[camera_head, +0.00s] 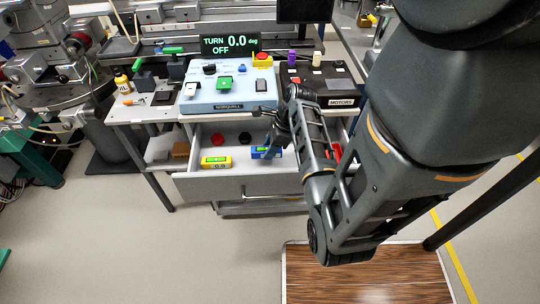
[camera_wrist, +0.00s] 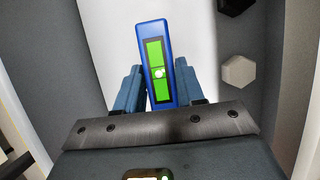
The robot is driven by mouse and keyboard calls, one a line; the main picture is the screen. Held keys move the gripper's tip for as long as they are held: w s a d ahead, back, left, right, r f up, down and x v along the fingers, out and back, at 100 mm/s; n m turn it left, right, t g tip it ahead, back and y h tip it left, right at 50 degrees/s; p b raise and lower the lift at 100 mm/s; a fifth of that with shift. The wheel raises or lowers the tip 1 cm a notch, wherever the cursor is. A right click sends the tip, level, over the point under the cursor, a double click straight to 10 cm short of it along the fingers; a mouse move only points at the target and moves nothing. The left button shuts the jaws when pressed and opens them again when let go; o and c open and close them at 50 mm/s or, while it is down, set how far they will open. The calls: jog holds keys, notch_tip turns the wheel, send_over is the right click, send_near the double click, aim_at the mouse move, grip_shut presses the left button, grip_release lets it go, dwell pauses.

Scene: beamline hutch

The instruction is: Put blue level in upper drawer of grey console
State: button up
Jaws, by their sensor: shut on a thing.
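The blue level (camera_head: 266,152), a small blue block with a green vial window, is at the upper drawer of the grey console. My gripper (camera_head: 277,145) is shut on it; the wrist view shows the blue level (camera_wrist: 157,62) between the two fingers of my gripper (camera_wrist: 160,85). The upper drawer (camera_head: 240,187) is pulled open, and the level is inside its outline as seen from the head. I cannot tell whether the level touches the drawer floor. The grey console (camera_head: 150,110) stands behind, with a light blue control box on top.
In the drawer are a yellow level (camera_head: 215,162), a dark red knob (camera_head: 217,139), a black knob (camera_head: 245,137) and a red item (camera_head: 337,152) at the right, partly hidden by my arm. A wooden board (camera_head: 365,275) lies on the floor in front.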

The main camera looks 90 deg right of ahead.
jog(key=shift+f, duration=1.95)
jog(key=o, duration=1.1)
jog(key=shift+f, duration=0.1)
jog(key=shift+o, duration=0.2)
jog(key=v, duration=1.2)
jog(key=shift+p, duration=0.35)
